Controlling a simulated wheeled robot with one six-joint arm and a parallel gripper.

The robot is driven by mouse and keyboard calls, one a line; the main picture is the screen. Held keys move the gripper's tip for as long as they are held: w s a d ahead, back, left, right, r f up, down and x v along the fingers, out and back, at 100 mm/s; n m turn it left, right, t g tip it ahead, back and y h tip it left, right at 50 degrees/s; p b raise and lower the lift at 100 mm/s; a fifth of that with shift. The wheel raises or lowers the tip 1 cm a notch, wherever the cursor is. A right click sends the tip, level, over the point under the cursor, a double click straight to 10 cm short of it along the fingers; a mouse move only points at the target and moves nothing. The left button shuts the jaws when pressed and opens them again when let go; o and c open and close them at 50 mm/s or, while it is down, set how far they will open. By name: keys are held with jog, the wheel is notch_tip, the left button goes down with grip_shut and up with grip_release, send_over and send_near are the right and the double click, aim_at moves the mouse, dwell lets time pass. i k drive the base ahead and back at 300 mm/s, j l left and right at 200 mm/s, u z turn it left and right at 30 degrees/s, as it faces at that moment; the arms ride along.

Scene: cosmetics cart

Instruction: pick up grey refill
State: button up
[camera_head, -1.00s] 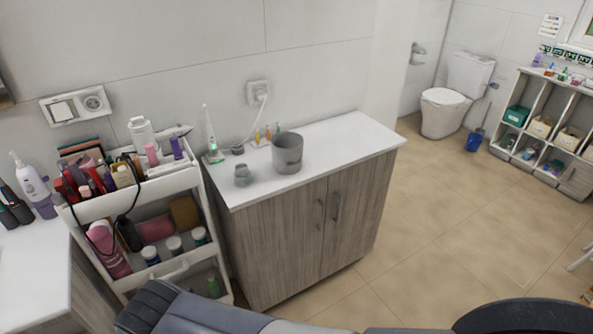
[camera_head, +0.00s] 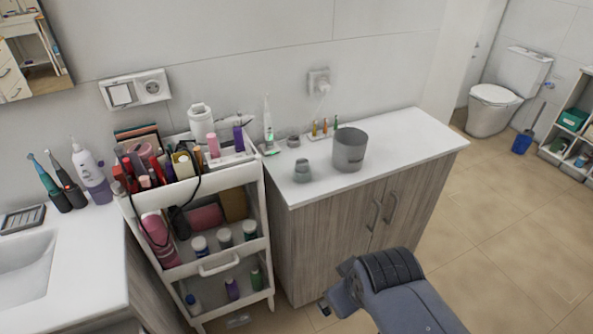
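No label marks the grey refill, so I cannot tell for sure which thing it is. A small squat grey container (camera_head: 303,172) stands on the white top of the wooden cabinet, left of a larger grey cup (camera_head: 349,150). A smaller grey piece (camera_head: 293,141) sits behind it near the wall. My grey arm shows at the lower right, in front of the cabinet and below its top. I cannot make out my gripper's fingers in this view.
A white cart (camera_head: 218,266) full of bottles and cosmetics stands left of the cabinet (camera_head: 322,226). A toothbrush (camera_head: 267,122) stands upright near the wall. The cabinet top's right half is clear. A sink counter (camera_head: 92,245) is at the left; open floor lies right.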

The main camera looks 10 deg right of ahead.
aim_at(301, 164)
jog(key=i+j+z, duration=0.15)
jog(key=i, duration=1)
